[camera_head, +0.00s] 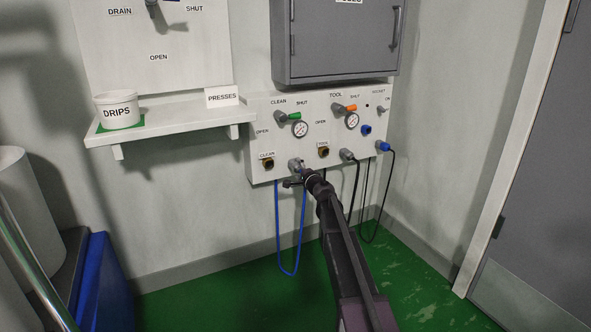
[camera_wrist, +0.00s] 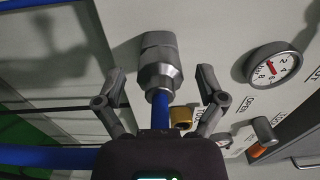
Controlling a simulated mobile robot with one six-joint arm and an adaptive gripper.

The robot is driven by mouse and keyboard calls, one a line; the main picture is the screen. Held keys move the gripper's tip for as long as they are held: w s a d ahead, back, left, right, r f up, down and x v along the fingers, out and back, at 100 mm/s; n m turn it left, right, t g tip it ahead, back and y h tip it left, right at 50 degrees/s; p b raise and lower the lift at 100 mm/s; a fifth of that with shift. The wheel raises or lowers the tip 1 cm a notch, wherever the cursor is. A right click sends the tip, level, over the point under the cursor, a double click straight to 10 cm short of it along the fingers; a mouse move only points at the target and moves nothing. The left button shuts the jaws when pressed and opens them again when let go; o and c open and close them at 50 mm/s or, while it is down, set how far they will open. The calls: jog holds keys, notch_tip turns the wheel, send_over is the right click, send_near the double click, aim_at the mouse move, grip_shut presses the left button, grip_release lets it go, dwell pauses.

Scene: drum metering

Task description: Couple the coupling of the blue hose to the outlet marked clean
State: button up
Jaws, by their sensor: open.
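The blue hose's grey coupling (camera_head: 296,164) sits against the panel's lower part, between the two brass outlets. In the wrist view, the coupling (camera_wrist: 160,62) is in the middle with the blue hose (camera_wrist: 161,110) running from it toward my gripper. The hose (camera_head: 281,262) hangs in a loop below the panel. The brass outlet marked CLEAN (camera_head: 267,163) is left of the coupling, with nothing seen on it. My gripper (camera_wrist: 161,82) is open, one finger on each side of the coupling's hose end, with gaps visible. It also shows at the panel's lower edge (camera_head: 299,181).
The brass TOOL outlet (camera_head: 323,151) is right of the coupling. A grey coupling with a black hose (camera_head: 347,155) and a blue plug (camera_head: 383,146) are further right. Green (camera_head: 289,116) and orange (camera_head: 345,108) valve handles are above. A shelf (camera_head: 175,129) juts out at left.

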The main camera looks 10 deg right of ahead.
dwell(0.3)
grip_shut()
jog(key=shift+s+d, duration=0.1)
jog(key=shift+s, duration=0.3)
jog(key=shift+s+d, duration=0.1)
jog(key=shift+s, duration=0.25)
jog(key=shift+s+d, duration=0.1)
jog(key=shift+s, duration=0.2)
jog(key=shift+v, duration=1.4)
jog(key=shift+s+d, duration=0.2)
jog(key=shift+s, duration=0.35)
jog(key=shift+v, duration=1.85)
